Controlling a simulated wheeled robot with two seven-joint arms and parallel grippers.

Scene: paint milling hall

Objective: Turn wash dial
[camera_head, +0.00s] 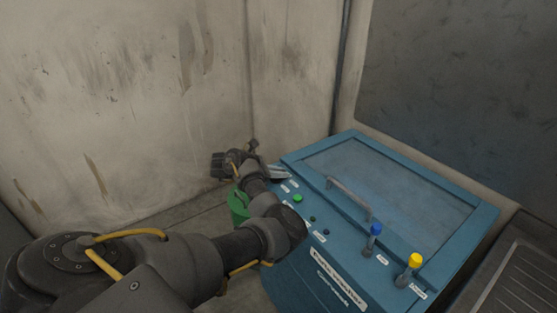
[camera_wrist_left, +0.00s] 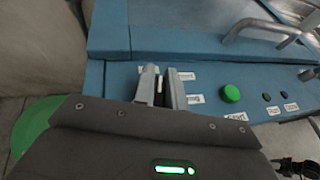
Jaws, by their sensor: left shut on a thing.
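The blue parts washer (camera_head: 316,262) has a sloped front panel with labels and buttons. My left gripper (camera_head: 280,173) is at the panel's far left end, beyond the green button (camera_head: 297,198). In the left wrist view its two fingers (camera_wrist_left: 160,86) point at the panel and are closed on a small part, which I take to be the wash dial. The fingers hide nearly all of the dial, so its turned position cannot be read. White labels lie beside the fingertips, and the green button (camera_wrist_left: 231,93) is to their right. My right gripper is not in view.
The washer's lid (camera_head: 395,190) is shut, with a bar handle (camera_head: 350,200) at its near edge. Small dark buttons (camera_head: 312,218), a blue-topped valve (camera_head: 376,229) and a yellow-topped valve (camera_head: 415,261) line the panel. A green container (camera_head: 238,205) stands left of the washer.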

